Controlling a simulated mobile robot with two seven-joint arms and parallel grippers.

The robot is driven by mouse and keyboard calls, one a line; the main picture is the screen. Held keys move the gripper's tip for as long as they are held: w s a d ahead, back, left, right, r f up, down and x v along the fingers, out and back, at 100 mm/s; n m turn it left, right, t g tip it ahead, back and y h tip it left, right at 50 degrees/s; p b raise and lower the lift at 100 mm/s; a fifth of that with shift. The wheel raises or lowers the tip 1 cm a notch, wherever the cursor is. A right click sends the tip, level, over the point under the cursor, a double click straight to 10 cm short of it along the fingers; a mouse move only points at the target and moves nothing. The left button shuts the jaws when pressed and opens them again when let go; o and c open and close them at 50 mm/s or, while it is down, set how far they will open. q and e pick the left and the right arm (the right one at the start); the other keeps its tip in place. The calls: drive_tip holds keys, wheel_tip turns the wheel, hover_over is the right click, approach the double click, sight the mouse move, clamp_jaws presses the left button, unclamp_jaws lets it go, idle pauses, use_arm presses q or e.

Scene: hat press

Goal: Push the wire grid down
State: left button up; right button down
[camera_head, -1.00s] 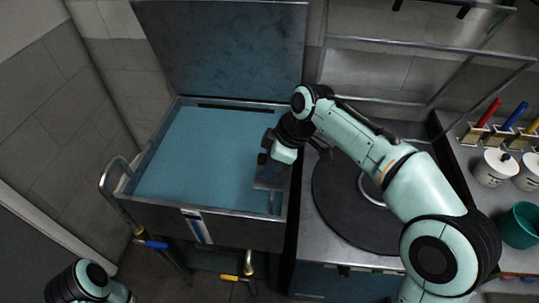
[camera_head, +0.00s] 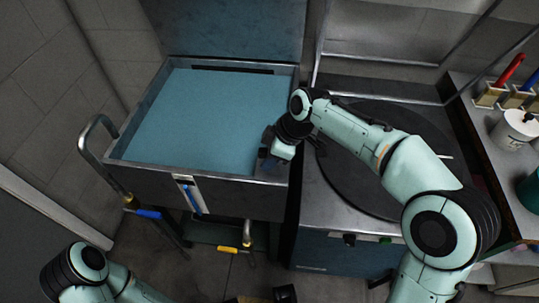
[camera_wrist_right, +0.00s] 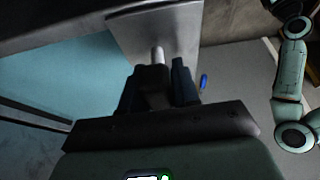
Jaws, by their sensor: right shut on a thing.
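A frame of thin metal bars, which looks like the wire grid (camera_head: 380,61), stands raised behind the round dark plate in the head view. My right gripper (camera_head: 268,158) is at the front right corner of the blue-filled basin, well apart from that frame. In the right wrist view its jaws (camera_wrist_right: 157,82) are shut around a short pale rod (camera_wrist_right: 157,54) by a grey metal plate (camera_wrist_right: 158,25). What the rod belongs to is unclear. Only links of my left arm show at lower left; its gripper is out of view.
The wide metal basin (camera_head: 140,176) has an upright lid (camera_head: 230,30) and a side handle (camera_head: 84,140). The round dark plate (camera_head: 345,165) lies on the counter to its right. A side shelf with brushes (camera_head: 487,97) and a white pot (camera_head: 513,130) stands at the right edge.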

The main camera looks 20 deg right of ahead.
drive_tip(key=shift+s+f, duration=0.1)
drive_tip(key=shift+f, duration=0.35)
drive_tip(key=c, duration=0.9)
unclamp_jaws()
drive_tip(key=shift+r, duration=0.1)
drive_tip(key=shift+d+r, duration=0.15)
drive_tip(key=shift+r, duration=0.4)
drive_tip(key=p+v, duration=0.3)
drive_tip(key=v, duration=0.9)
drive_tip(key=shift+d+r, duration=0.1)
